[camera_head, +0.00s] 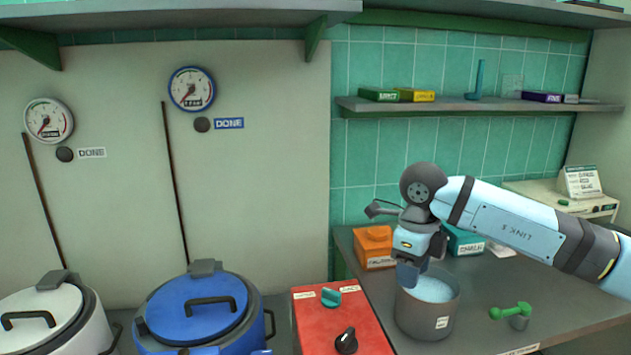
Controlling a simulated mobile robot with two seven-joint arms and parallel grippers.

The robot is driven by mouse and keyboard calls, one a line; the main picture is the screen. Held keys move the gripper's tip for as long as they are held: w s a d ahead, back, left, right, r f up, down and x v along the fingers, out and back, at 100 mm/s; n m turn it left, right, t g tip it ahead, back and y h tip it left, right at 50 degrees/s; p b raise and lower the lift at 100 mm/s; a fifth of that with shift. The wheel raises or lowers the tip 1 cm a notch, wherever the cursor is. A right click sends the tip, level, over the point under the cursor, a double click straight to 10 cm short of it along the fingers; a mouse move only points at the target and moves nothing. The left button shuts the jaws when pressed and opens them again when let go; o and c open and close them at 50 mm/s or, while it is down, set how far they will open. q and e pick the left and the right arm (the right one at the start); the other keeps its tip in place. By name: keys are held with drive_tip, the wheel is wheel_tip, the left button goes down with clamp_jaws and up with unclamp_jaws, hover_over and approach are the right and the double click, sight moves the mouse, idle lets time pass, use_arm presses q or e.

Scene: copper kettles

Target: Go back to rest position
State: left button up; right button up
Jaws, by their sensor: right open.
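My right arm comes in from the right, and my right gripper (408,272) points down at the left rim of a grey pot (427,315). The pot holds a pale blue content (432,289). The gripper's fingers overlap the pot's rim in this view, so I cannot tell whether they touch it. The jaws are open, with nothing seen between them. My left gripper does not show.
A blue kettle (197,315) and a white kettle (50,320) stand at the left. A red control box (338,320) is left of the pot. Orange (375,246) and teal (465,241) boxes stand behind it; a green tool (511,311) lies right. A shelf (470,106) hangs above.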

drive_tip(key=d+f+m, duration=0.1)
drive_tip(key=d+m, duration=0.3)
drive_tip(key=d, duration=1.8)
drive_tip(key=s+a+f+m+t+y, duration=0.1)
drive_tip(key=s+a+f+m+y, duration=0.2)
drive_tip(key=s+a+f+y, duration=0.35)
drive_tip(key=s+a+f+m+t+y, duration=0.1)
drive_tip(key=s+a+f+m+y, duration=0.2)
drive_tip(key=a+f+y, duration=0.65)
drive_tip(key=s+d+f+m+t+h, duration=0.7)
drive_tip(key=s+d+f+m+h, duration=0.8)
drive_tip(key=m, duration=1)
drive_tip(key=s+a+f+m+t+y, duration=0.15)
drive_tip(key=a+m, duration=0.25)
drive_tip(key=a, duration=0.6)
drive_tip(key=s+a+f+m+y, duration=0.15)
drive_tip(key=a+m, duration=0.35)
drive_tip(key=a, duration=0.6)
use_arm(q)
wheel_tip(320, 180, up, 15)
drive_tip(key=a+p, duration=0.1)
drive_tip(key=p, duration=1.9)
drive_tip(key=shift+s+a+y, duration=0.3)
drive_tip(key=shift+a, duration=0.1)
use_arm(e)
wheel_tip(320, 180, up, 15)
drive_tip(key=s+d, duration=0.1)
drive_tip(key=d, duration=0.1)
drive_tip(key=shift+n+h, duration=0.3)
